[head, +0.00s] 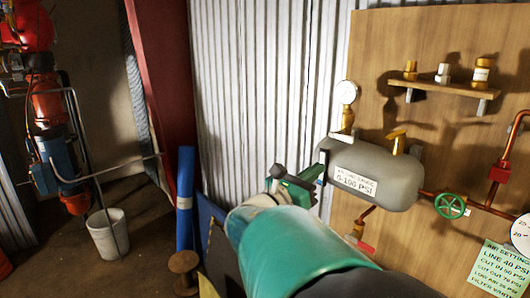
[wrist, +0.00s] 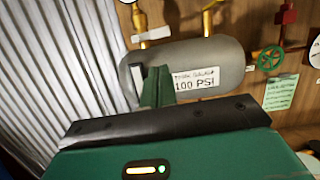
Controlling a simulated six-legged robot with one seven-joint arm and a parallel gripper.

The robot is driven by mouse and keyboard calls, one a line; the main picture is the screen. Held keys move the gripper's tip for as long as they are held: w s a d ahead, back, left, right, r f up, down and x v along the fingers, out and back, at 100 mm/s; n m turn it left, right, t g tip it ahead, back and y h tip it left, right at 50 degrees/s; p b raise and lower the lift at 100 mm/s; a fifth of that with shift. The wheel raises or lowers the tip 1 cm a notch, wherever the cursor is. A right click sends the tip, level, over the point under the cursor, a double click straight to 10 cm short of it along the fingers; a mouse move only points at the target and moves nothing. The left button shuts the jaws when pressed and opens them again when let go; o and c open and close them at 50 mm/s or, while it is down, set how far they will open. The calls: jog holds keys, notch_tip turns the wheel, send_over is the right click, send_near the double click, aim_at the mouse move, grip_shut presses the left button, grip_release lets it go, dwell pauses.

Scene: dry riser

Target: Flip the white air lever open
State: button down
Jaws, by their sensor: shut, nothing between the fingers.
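My gripper (head: 312,178) has green fingers, shut with nothing between them. It is in front of the left end of the grey air tank (head: 372,192), beside the label reading 100 PSI. In the wrist view the fingers (wrist: 157,85) overlap the left part of the tank (wrist: 220,58). Whether the fingertips touch the tank is unclear.
A gauge (head: 346,92) stands on the tank's left top. A yellow handle (head: 396,140) is on its right top. A green handwheel (head: 451,205) and red pipe fittings (head: 499,172) are to the right. A shelf (head: 440,88) is above. A white bucket (head: 108,234) stands left.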

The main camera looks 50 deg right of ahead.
aim_at(346, 136)
jog(key=x, duration=1)
